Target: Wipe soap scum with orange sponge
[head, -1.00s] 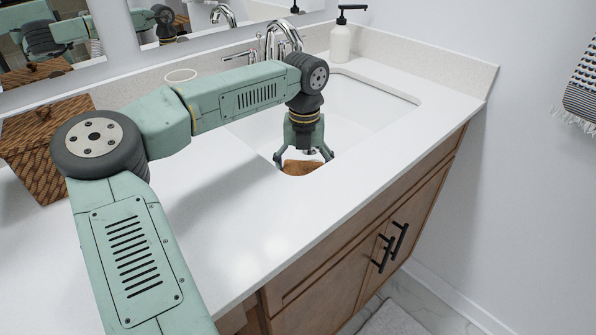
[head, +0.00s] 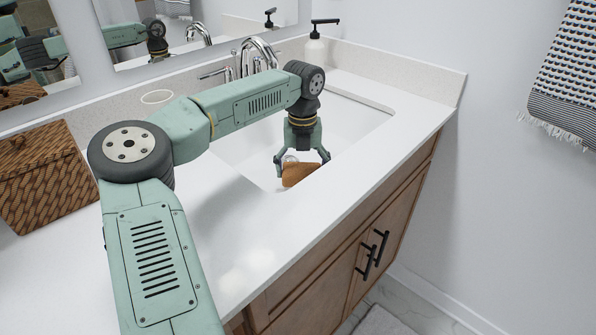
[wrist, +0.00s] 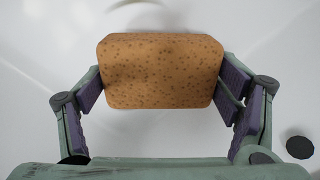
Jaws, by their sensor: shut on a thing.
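The orange sponge (head: 299,173) is between the fingers of my gripper (head: 302,160), inside the white sink basin (head: 237,151) near its front edge. In the wrist view the sponge (wrist: 161,72) is a rounded, speckled block. The purple pads of my gripper (wrist: 161,85) press on its left and right sides. Faint pale streaks show on the white surface in the wrist view, but I cannot tell whether they are soap scum. The sponge hides the surface directly beneath it, and I cannot tell whether it touches the basin.
A chrome faucet (head: 259,52) stands behind the basin, with a soap dispenser (head: 316,47) at the back right. A woven basket (head: 42,175) sits at the left. The front counter (head: 262,240) is clear. A towel (head: 567,80) hangs on the right wall.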

